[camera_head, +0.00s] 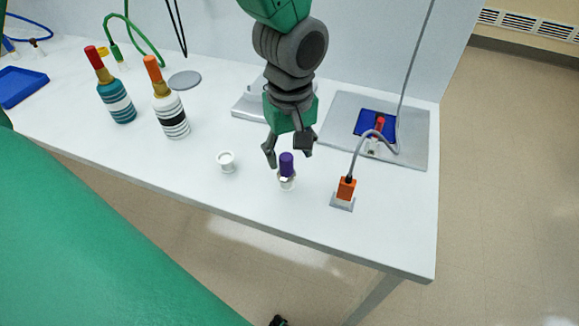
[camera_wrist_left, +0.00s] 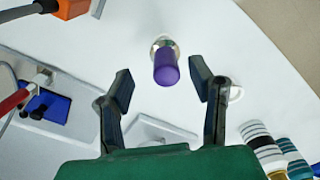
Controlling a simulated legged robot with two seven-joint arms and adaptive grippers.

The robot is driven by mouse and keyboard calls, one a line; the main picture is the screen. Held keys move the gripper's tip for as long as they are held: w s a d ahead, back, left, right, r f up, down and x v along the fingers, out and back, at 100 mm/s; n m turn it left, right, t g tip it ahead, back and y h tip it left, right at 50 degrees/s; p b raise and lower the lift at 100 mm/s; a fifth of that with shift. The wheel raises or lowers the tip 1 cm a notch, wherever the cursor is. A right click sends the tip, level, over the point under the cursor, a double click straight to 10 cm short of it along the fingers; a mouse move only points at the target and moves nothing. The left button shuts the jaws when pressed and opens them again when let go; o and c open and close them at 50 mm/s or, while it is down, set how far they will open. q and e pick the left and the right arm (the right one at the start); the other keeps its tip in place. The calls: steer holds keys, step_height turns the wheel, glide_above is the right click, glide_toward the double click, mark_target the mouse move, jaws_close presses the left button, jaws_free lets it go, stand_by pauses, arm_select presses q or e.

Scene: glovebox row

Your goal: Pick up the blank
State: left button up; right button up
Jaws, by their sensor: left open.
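The blank appears to be the purple cylinder (camera_head: 286,163). It stands upright in a small white holder (camera_head: 287,183) near the table's front edge. In the left wrist view the purple cylinder (camera_wrist_left: 166,67) shows at top middle, its white holder (camera_wrist_left: 160,43) partly hidden behind it. My left gripper (camera_head: 289,158) is open and empty, pointing down just above and behind the cylinder. In the wrist view the fingers of my left gripper (camera_wrist_left: 161,82) lie on either side of the cylinder's line, with no contact visible. My right gripper cannot be made out.
An empty white round holder (camera_head: 226,162) stands to the left. An orange plug with a cable (camera_head: 346,189) stands to the right. A grey plate (camera_head: 414,150) with a blue recess lies behind it. Two striped bottles (camera_head: 171,115) (camera_head: 117,100) stand further left. The table front is clear.

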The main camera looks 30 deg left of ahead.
mark_target(286, 167)
arm_select(q)
step_height(286, 167, down, 4)
steer(key=shift+s+a+b, duration=0.1)
steer(key=shift+b, duration=0.2)
steer(key=shift+a+f, duration=0.25)
steer(key=shift+a, duration=0.35)
steer(key=shift+d, duration=0.1)
steer(key=c, duration=1)
steer(key=shift+d, duration=0.35)
jaws_close()
steer(key=shift+s+a, duration=0.1)
steer(key=shift+a, duration=0.05)
